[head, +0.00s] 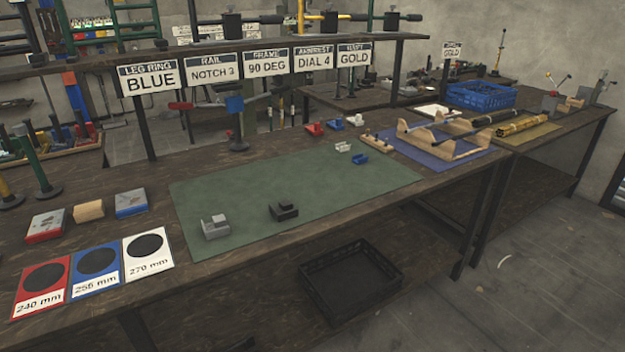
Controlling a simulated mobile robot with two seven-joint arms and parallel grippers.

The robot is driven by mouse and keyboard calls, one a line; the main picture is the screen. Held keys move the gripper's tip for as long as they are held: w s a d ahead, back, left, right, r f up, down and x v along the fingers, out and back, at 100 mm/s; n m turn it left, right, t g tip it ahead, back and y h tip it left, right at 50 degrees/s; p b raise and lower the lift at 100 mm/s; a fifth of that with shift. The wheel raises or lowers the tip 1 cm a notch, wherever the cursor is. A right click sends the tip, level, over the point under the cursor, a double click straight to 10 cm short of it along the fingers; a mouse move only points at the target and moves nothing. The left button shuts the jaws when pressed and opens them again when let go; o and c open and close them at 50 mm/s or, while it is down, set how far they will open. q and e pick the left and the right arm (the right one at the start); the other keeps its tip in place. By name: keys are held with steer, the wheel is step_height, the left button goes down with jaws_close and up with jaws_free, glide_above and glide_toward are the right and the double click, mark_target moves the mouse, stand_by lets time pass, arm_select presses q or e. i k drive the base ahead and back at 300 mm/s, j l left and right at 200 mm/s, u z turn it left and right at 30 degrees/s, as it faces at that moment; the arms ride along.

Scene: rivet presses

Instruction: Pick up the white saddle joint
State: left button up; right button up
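Two small white pieces could be the white saddle joint; I cannot tell which from their shapes. One white piece (355,119) stands at the back of the bench, right of a blue piece (335,124) and a red piece (314,129). The other white piece (343,147) lies at the far right part of the green mat (330,185), beside a small blue piece (360,159). Both are uncovered and apart from any gripper. Neither of my grippers is in view.
A grey block (215,227) and a black block (284,211) sit on the mat. Wooden cradles (440,140) stand on a blue mat to the right. A black crate (350,280) is below the bench. Labelled signs (267,69) hang behind. The mat's middle is clear.

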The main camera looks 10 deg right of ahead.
mark_target(343, 147)
steer(key=l+u, duration=0.15)
steer(key=u, duration=0.65)
steer(key=l+u, duration=0.65)
steer(key=l, duration=0.25)
steer(key=l+u, duration=0.15)
steer(key=l, duration=0.3)
steer(key=k+l+u, duration=0.2)
steer(key=l, duration=0.25)
steer(key=k+l, duration=0.1)
steer(key=l, duration=0.7)
steer(key=k+l, duration=0.15)
steer(key=l, duration=0.2)
steer(key=k+l+u, duration=0.1)
steer(key=l, duration=0.3)
steer(key=k+l, duration=0.1)
steer(key=l, duration=0.3)
steer(key=k+l, duration=0.1)
steer(key=l, duration=0.3)
